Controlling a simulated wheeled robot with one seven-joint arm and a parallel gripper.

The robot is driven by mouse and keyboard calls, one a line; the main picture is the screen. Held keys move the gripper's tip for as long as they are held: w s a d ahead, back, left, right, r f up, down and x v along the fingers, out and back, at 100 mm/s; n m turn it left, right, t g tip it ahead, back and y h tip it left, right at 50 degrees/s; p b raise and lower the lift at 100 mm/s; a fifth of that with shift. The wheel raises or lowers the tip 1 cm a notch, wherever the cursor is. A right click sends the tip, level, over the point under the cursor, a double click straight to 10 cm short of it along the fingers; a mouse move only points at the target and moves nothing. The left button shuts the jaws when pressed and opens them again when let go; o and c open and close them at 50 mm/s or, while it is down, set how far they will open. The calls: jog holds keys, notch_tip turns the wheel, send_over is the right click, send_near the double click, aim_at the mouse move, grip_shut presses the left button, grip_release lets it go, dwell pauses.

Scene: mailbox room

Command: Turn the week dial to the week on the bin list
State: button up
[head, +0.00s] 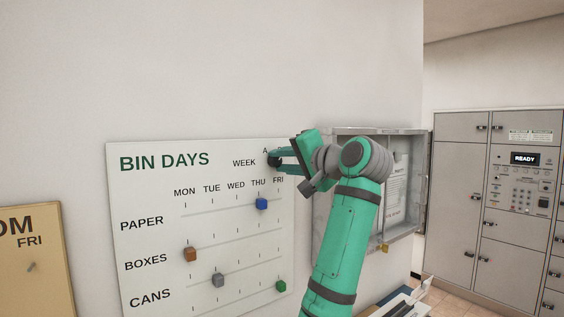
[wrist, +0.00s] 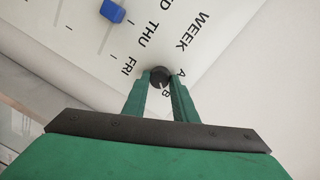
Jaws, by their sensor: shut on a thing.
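The white BIN DAYS board (head: 150,205) hangs on the wall. Its black round week dial (head: 273,160) sits at the upper right, beside the word WEEK. My gripper (head: 278,160) is shut on the dial from the right. In the wrist view the dial (wrist: 159,76) sits between my gripper's fingertips (wrist: 160,82), with letters A and B printed beside it. A pale mark on the dial shows near its lower edge, roughly toward B, but it is small. A paper sheet (head: 396,185) in the open grey cabinet may be the bin list; I cannot read it.
Sliders on the board are blue (head: 261,204), brown (head: 190,254), grey (head: 217,280) and green (head: 281,286). The open grey wall cabinet (head: 375,133) is right of the board. Grey lockers (head: 455,190) with a READY display stand at far right. A tan board (head: 35,245) is at left.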

jog(key=shift+d, duration=0.1)
dwell(0.3)
jog(key=o, duration=1)
jog(key=shift+o, duration=0.2)
jog(key=f+v, duration=0.1)
jog(key=v, duration=0.9)
jog(key=shift+s+d+r, duration=0.25)
jog(key=shift+s+r, duration=0.05)
jog(key=shift+r, duration=0.25)
